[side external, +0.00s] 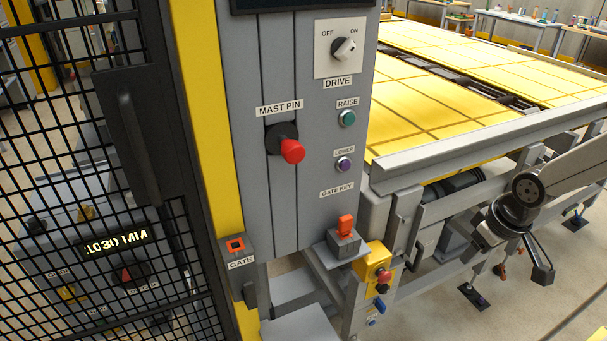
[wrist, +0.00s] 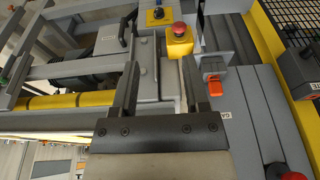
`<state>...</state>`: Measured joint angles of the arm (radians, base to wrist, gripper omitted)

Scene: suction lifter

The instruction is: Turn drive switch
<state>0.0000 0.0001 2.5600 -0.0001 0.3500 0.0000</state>
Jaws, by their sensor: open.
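The drive switch (side external: 344,48) is a dark round knob with a white pointer on a white plate, high on the grey panel in the side external view. OFF is marked at its upper left and ON at its upper right; the pointer appears tilted towards ON. The switch does not show in the wrist view. My gripper is open and empty in the wrist view (wrist: 160,88), its two dark fingers apart. In the side external view my gripper is at the lower right, well away from the switch and lower than it.
Below the switch are a green raise button (side external: 347,118) and a purple lower button (side external: 344,165). The red mast pin knob (side external: 292,151) sticks out left of them. An orange gate key (side external: 345,226) stands lower down. A black mesh gate (side external: 60,130) is at left, a yellow platform (side external: 440,110) behind.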

